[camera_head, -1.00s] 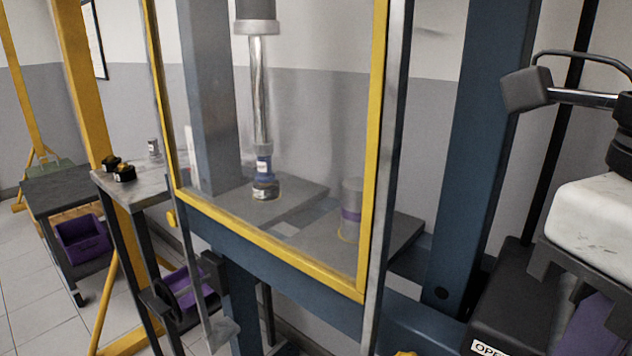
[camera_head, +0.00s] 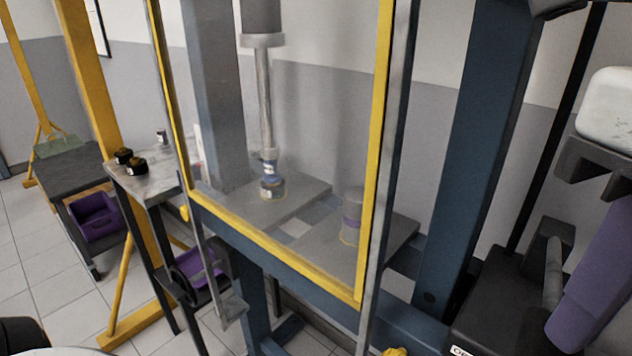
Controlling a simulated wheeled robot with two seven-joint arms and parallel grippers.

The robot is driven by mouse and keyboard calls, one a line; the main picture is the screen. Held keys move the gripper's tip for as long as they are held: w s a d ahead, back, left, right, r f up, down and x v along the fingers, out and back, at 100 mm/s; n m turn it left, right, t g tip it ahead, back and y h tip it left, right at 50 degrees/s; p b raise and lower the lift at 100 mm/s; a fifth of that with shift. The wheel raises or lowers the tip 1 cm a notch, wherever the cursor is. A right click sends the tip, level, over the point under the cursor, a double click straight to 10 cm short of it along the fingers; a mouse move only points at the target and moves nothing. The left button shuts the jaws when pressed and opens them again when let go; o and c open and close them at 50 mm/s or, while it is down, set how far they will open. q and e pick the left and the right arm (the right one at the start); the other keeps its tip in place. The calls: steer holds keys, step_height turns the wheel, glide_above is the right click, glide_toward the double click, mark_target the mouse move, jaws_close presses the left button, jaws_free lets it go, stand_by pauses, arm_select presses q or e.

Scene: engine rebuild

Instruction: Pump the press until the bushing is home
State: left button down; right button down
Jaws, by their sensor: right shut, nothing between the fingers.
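The blue press stands mid-picture behind a yellow-framed clear guard (camera_head: 280,258). Its shiny ram (camera_head: 264,100) reaches down to a small stack with a blue-and-white bushing (camera_head: 269,168) on a dark and brass base (camera_head: 271,188). How deep the bushing sits cannot be told. At lower right is the black pump box (camera_head: 492,310), with a metal stub (camera_head: 553,272) and a thick purple bar (camera_head: 596,265), seemingly its handle. My right gripper (camera_head: 587,183), white with dark fingers, is shut and empty near the bar's upper part; contact cannot be told.
A grey cylinder with a purple band (camera_head: 352,216) stands on the right bed plate. At left are a side table (camera_head: 170,178) with small black parts, a darker bench (camera_head: 62,170), and a purple bin (camera_head: 93,215). A yellow post (camera_head: 90,80) rises behind. Open tiled floor lies at lower left.

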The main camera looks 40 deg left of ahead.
arm_select(q)
steer(key=shift+s+d+f, duration=0.1)
steer(key=shift+s+f, duration=0.05)
steer(key=shift+f, duration=0.05)
arm_select(e)
steer(key=shift+f, duration=0.1)
